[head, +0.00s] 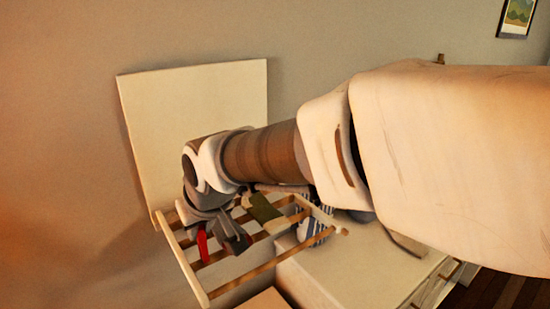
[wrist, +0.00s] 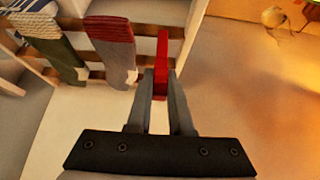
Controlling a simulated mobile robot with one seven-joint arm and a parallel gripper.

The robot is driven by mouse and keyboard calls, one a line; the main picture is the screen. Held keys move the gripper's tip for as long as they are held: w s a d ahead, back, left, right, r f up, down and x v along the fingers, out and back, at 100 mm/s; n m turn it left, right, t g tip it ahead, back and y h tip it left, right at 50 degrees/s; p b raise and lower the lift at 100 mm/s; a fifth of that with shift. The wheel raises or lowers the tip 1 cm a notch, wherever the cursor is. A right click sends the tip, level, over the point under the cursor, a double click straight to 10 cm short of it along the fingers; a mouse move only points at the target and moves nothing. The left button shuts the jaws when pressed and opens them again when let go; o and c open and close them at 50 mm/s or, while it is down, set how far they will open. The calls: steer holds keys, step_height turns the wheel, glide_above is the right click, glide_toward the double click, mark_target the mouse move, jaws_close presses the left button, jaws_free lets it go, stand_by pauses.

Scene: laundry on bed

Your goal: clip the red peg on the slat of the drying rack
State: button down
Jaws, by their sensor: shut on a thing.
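The red peg (wrist: 162,50) is between the fingertips of my gripper (wrist: 161,82) in the wrist view, and the jaws are shut on it. It points away from the gripper, and its far end overlaps a wooden slat (wrist: 147,33) near the side rail. I cannot tell whether it grips the slat. In the head view the red peg (head: 202,246) shows below my wrist, at the left part of the drying rack (head: 191,270).
A grey and red sock (wrist: 112,48) hangs close left of the peg. An olive and grey sock (wrist: 58,58) hangs further left. In the head view a blue-striped cloth (head: 312,226) is at the rack's right. A pale panel (head: 195,105) stands behind. Open floor (wrist: 250,105) lies right.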

mark_target(203, 244)
steer(key=shift+f+b, duration=1.75)
steer(key=shift+f, duration=0.35)
steer(key=c, duration=0.7)
jaws_free()
steer(key=shift+c, duration=0.2)
steer(key=v, duration=1.7)
steer(key=shift+r+p, duration=0.3)
steer(key=shift+p, duration=0.05)
